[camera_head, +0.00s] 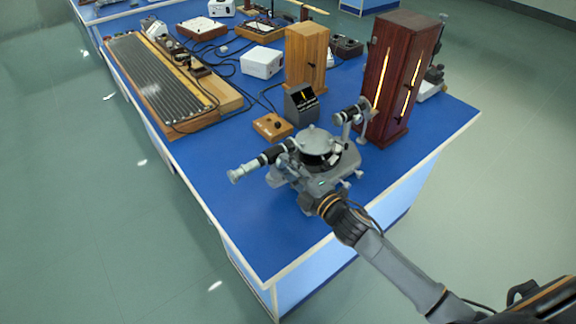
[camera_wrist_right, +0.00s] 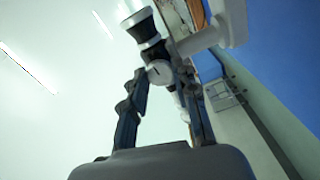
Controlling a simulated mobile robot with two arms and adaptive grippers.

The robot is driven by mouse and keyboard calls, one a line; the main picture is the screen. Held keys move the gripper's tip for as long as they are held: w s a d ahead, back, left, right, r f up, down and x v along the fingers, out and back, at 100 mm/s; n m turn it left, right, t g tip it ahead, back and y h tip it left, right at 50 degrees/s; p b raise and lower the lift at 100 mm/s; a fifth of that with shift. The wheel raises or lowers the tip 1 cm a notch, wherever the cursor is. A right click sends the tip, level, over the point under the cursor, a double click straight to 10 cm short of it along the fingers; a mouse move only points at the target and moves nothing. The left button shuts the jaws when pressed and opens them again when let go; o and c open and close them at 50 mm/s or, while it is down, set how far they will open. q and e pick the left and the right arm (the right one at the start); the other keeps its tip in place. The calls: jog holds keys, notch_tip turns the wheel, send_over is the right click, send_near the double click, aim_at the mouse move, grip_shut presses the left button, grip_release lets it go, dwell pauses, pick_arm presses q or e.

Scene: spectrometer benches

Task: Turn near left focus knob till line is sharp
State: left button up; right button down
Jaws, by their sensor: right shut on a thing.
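The grey spectrometer (camera_head: 318,148) stands at the front of the blue bench, with a round table on top. Its near left tube (camera_head: 262,160) points left and has a black sleeve. My right gripper (camera_head: 291,176) is low at this tube's near side; its fingertips are hard to make out in the head view. In the right wrist view, the gripper (camera_wrist_right: 163,80) is shut on a pale round focus knob (camera_wrist_right: 159,71) below the black eyepiece end (camera_wrist_right: 141,27). A small dark display (camera_head: 301,103) behind the spectrometer shows a short yellow line; its sharpness is hard to judge. My left gripper is out of view.
A tall dark wooden lamp box (camera_head: 402,75) with glowing slits stands right of the spectrometer. A lighter wooden box (camera_head: 306,55) and a small wooden control box (camera_head: 272,127) stand behind it. The bench's front left surface (camera_head: 235,210) is clear.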

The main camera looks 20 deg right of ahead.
jog(key=shift+m, duration=0.3)
jog(key=c, duration=1)
grip_release()
jog(key=v, duration=1.2)
